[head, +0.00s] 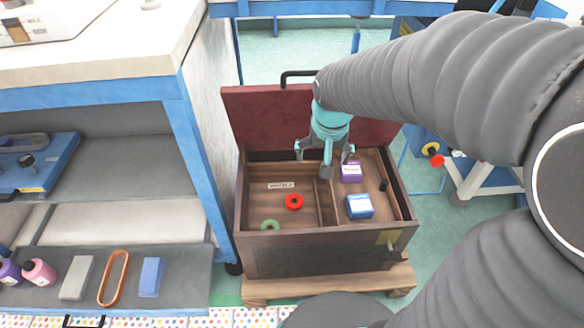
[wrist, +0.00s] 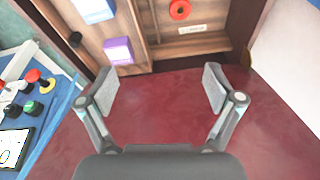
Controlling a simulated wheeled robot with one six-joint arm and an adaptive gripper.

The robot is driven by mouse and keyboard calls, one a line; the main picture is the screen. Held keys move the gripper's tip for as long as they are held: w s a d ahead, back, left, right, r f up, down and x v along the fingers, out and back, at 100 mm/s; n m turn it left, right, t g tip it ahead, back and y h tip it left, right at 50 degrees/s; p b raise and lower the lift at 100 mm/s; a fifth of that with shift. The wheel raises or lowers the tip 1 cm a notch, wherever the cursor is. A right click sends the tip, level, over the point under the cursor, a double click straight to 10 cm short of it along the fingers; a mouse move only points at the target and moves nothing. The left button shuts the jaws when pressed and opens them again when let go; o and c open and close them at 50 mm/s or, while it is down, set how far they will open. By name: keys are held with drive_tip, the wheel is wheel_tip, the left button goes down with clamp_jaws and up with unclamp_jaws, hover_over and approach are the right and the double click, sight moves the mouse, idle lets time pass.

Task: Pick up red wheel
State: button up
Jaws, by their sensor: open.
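The red wheel (head: 294,202) lies flat in the left compartment of an open wooden chest (head: 262,240). It also shows at the top of the wrist view (wrist: 180,9), beyond my fingertips. My gripper (head: 325,158) hangs over the back part of the chest, behind and to the right of the wheel. In the wrist view my gripper (wrist: 159,88) has its fingers spread wide with nothing between them, and the dark red lid (wrist: 160,110) lies beneath.
A green ring (head: 270,225) is at the left compartment's front, and a label (head: 281,185) is behind the wheel. A purple box (head: 351,172) and a blue box (head: 359,206) sit in the right compartment. The raised lid (head: 265,118) and a divider (head: 324,205) stand nearby.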

drive_tip(key=g+b, duration=0.2)
approach(294, 200)
drive_tip(key=shift+s+a+f+m+b, duration=0.1)
drive_tip(key=shift+s+f+m+b, duration=0.15)
drive_tip(key=shift+f, duration=0.35)
drive_tip(key=shift+s+f+m+b, duration=0.15)
drive_tip(key=shift+s+f, duration=0.2)
drive_tip(key=shift+f, duration=0.25)
drive_tip(key=shift+w+f, duration=0.2)
drive_tip(key=shift+f, duration=0.85)
drive_tip(key=shift+w+f, duration=0.15)
drive_tip(key=shift+f, duration=0.85)
drive_tip(key=shift+w+f, duration=0.2)
drive_tip(key=shift+f, duration=0.85)
drive_tip(key=c, duration=1.2)
drive_tip(key=shift+c, duration=0.2)
